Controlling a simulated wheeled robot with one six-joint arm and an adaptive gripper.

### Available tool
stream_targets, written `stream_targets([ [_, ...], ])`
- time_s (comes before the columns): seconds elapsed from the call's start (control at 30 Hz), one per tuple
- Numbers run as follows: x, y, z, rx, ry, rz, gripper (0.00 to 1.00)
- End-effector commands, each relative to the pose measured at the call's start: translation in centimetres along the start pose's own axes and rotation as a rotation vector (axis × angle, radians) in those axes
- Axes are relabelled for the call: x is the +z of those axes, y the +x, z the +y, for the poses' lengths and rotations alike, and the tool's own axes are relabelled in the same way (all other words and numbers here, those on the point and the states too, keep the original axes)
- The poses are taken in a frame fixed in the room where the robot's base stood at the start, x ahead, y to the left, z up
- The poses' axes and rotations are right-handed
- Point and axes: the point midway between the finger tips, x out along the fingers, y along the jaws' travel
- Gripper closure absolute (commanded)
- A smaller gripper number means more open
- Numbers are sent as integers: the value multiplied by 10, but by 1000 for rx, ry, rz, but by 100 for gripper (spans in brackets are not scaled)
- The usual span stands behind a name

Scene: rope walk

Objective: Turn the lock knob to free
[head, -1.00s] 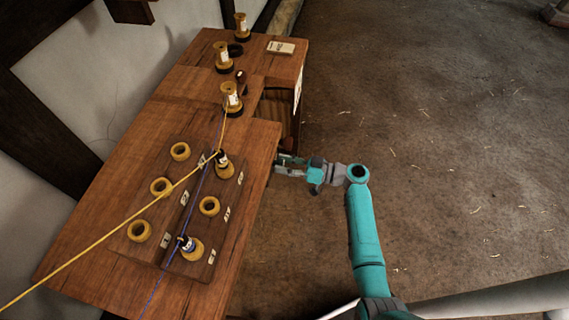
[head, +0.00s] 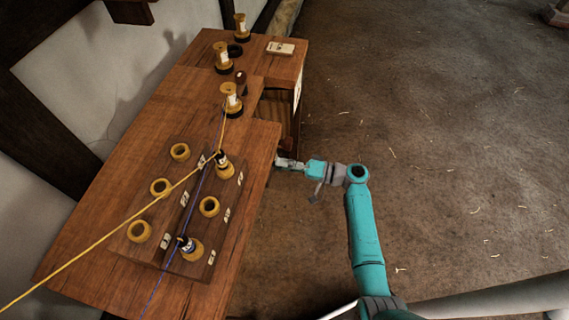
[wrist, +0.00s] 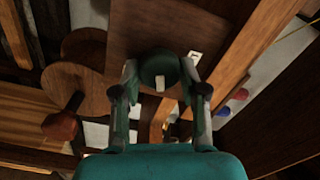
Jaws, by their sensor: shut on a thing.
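The lock knob (wrist: 159,66) is a round dark green knob with a pale mark on its lower face. It sits against a brown wooden panel (wrist: 150,25) in the wrist view. My gripper (wrist: 163,80) has one finger on each side of the knob and is shut on it. In the head view my gripper (head: 285,163) is at the right edge of the wooden bench (head: 262,140), which hides the knob. A small white label (wrist: 194,57) with a dark mark is right of the knob; I cannot read it.
A wooden wheel (wrist: 82,48) and a reddish handle (wrist: 61,126) are left of my gripper. A red knob (wrist: 241,95) and a blue knob (wrist: 223,111) are at right. Yellow spools (head: 232,101) and rings stand on the bench. The floor (head: 430,150) at right is mostly clear.

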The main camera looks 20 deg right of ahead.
Motion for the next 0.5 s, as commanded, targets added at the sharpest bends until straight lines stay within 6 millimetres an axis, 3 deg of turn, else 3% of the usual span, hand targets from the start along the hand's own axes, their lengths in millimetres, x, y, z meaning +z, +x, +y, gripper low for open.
stream_targets([
  [0.5,0,0,3,1,467,1,92],
])
